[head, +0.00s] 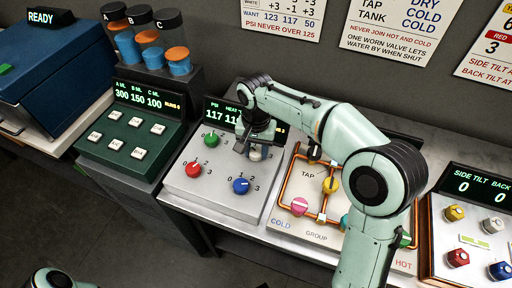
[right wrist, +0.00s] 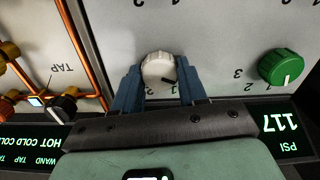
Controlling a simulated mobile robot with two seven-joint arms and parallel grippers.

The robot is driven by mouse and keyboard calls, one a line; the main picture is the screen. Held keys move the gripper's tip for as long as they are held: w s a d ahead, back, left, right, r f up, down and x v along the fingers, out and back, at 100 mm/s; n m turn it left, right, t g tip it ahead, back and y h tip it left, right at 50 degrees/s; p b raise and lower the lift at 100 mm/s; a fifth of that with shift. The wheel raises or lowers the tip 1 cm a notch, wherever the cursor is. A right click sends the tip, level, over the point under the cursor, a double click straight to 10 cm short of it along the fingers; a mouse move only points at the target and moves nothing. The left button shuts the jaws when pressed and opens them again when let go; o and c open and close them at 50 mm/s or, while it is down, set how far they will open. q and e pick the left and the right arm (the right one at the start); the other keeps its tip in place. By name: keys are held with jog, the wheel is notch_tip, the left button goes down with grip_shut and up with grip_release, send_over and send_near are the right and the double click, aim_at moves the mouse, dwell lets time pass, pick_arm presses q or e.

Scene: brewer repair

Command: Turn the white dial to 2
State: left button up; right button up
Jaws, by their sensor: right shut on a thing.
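The white dial (head: 255,154) is at the right back of the grey control panel (head: 215,205), largely covered by my right gripper (head: 253,140) in the head view. In the right wrist view the white dial (right wrist: 158,66) sits between the two blue fingers of my right gripper (right wrist: 160,80), which is shut on it. Its short dark mark points to the lower right in that upside-down view. The numbers near the dial are partly hidden by the gripper, so its setting cannot be read for certain. My left gripper is out of view.
The same panel has a green dial (head: 212,139), a red dial (head: 193,170) and a blue dial (head: 241,185). A display behind reads PSI 117 (right wrist: 282,132). The pipe board (head: 287,222) with colored valves lies close to the right, under my right arm.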

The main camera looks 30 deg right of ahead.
jog(key=m, duration=0.3)
jog(key=shift+r+m+p, duration=0.1)
jog(key=shift+m+p, duration=0.25)
jog(key=shift+m, duration=0.05)
jog(key=m, duration=0.4)
jog(key=shift+m+p, duration=0.3)
jog(key=m, duration=0.4)
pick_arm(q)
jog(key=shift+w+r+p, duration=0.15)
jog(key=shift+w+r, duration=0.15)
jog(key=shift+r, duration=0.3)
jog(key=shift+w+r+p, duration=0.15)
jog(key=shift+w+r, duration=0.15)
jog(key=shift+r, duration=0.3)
pick_arm(e)
jog(key=shift+m, duration=2.3)
jog(key=o, duration=1.1)
jog(key=shift+c, duration=0.2)
